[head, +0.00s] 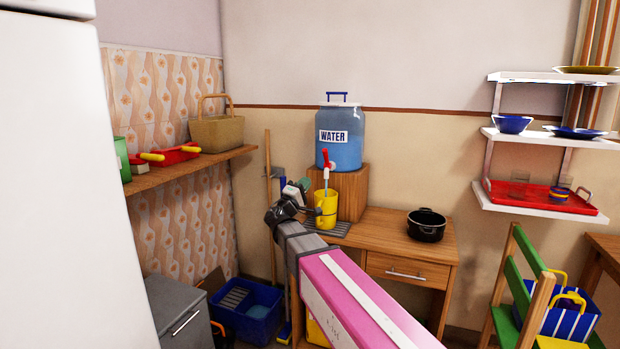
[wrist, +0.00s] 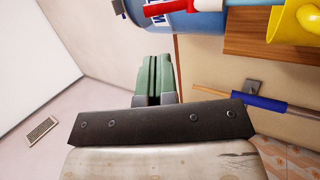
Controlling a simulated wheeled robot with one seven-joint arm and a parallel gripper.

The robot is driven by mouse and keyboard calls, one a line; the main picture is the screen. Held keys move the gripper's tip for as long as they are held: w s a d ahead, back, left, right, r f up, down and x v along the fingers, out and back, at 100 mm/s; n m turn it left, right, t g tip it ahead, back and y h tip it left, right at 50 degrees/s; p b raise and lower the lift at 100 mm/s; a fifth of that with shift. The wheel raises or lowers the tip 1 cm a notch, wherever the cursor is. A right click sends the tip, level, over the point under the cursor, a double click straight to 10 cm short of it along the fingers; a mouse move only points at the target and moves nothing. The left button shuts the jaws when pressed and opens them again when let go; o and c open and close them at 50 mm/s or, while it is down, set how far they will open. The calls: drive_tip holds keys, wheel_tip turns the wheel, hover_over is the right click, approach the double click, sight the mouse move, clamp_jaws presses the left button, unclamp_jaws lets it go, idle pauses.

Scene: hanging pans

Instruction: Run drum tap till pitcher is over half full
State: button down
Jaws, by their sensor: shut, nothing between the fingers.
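A blue water drum (head: 340,138) labelled WATER stands on a wooden block (head: 352,190). Its tap (head: 327,162) has a red lever and shows at the top edge of the wrist view (wrist: 215,5). A yellow pitcher (head: 327,212) stands under the tap on a grey drip tray (head: 336,230); it also shows in the wrist view (wrist: 290,35). The pitcher's level is hidden. My gripper (head: 303,185) is shut and empty, left of the tap and pitcher; its green fingertips (wrist: 155,75) meet.
A black pot (head: 427,224) sits on the wooden desk (head: 385,240) to the right. A shelf (head: 190,165) with a basket (head: 216,130) and red tray is on the left wall. A broom handle (head: 269,190) leans behind my gripper. A blue crate (head: 248,305) is on the floor.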

sight(324, 153)
drive_tip(key=x, duration=1.2)
drive_tip(key=shift+w+d+r, duration=0.1)
drive_tip(key=shift+w+d, duration=0.1)
drive_tip(key=shift+r, duration=0.1)
drive_tip(key=shift+w+d+r+n+g+y, duration=0.15)
drive_tip(key=shift+w+r+n+g+y, duration=0.25)
drive_tip(key=shift+g+y, duration=0.45)
drive_tip(key=shift+w+d+r+n+g+y, duration=0.2)
drive_tip(key=shift+w+r+g+y, duration=0.15)
drive_tip(key=shift+r+g+y, duration=0.35)
drive_tip(key=shift+w+f, duration=0.1)
drive_tip(key=shift+w, duration=0.05)
drive_tip(key=shift+w+d, duration=0.15)
drive_tip(key=shift+w, duration=0.05)
